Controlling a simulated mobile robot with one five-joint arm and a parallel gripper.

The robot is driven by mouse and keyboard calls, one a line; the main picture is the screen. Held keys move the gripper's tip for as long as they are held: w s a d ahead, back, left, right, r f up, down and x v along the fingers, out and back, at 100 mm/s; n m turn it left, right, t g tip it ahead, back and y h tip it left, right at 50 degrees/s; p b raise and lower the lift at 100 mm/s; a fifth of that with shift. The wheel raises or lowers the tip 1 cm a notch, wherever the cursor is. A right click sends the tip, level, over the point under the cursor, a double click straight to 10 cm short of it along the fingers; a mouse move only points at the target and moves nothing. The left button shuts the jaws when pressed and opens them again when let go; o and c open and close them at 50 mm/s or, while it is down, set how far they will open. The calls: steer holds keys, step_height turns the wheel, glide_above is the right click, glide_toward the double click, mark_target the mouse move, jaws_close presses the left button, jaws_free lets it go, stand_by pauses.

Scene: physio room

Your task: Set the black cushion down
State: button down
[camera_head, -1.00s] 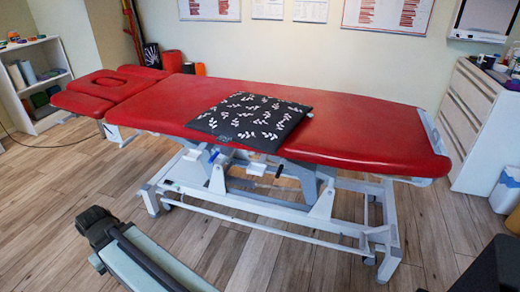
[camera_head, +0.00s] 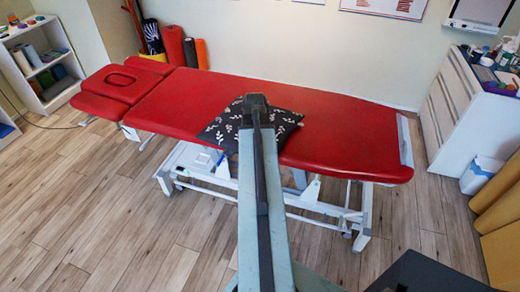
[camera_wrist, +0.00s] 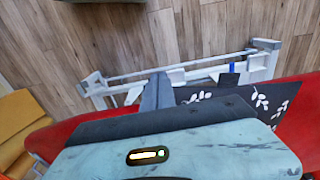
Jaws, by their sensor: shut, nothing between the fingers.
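The black cushion (camera_head: 221,127) with a white leaf pattern lies flat on the red treatment table (camera_head: 345,135), near the middle of its length. My raised arm crosses in front of it in the head view and hides its centre. A corner of the cushion also shows at the right in the wrist view (camera_wrist: 272,100), beside a pale part of my arm.
The table's white base frame (camera_head: 343,212) stands on the wooden floor. A shelf (camera_head: 40,62) stands at the far left and a white cabinet (camera_head: 462,105) at the right. A white bin (camera_head: 480,173) stands by the cabinet. The floor left of my arm is clear.

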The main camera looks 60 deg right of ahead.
steer(key=d+f+b, duration=0.4)
steer(key=f+b, duration=0.5)
steer(key=b, duration=0.1)
steer(key=shift+w+d+f, duration=0.15)
steer(key=shift+d+f, duration=0.05)
steer(key=shift+f, duration=0.1)
steer(key=w+d, duration=0.1)
steer(key=d, duration=0.3)
steer(key=w+d, duration=0.1)
steer(key=d, duration=0.4)
steer(key=w+d, duration=0.1)
steer(key=d, duration=0.4)
steer(key=shift+w, duration=0.35)
steer(key=shift+s+a, duration=0.1)
